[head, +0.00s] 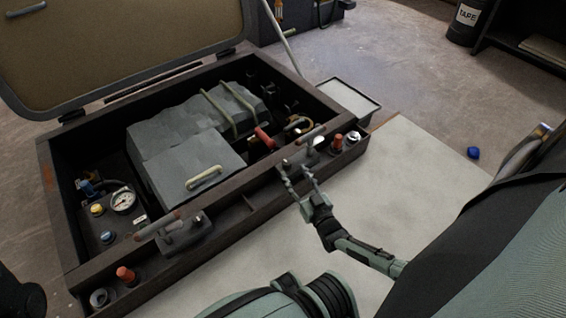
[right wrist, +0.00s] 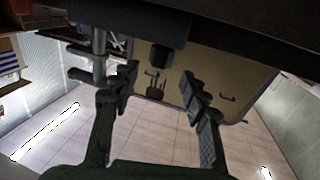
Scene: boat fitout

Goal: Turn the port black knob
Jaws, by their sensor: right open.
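My right gripper (head: 297,180) is open at the near edge of the dark engine box (head: 236,222), beside a grey lever (head: 304,136). In the right wrist view its two fingers (right wrist: 160,82) stand apart with nothing between the tips. A short black knob (right wrist: 161,56) shows just beyond the fingertips, on a dark ledge that appears at the top of that upside-down view. It lies roughly in line with the gap and looks apart from the fingers. In the head view I cannot make this knob out clearly by the gripper. My left gripper is out of view.
Orange-capped fittings (head: 337,144) (head: 126,275) and a second grey lever (head: 158,226) sit along the near ledge. A gauge (head: 123,199) and yellow knob (head: 97,209) are inside at left. The hatch lid (head: 130,40) stands open.

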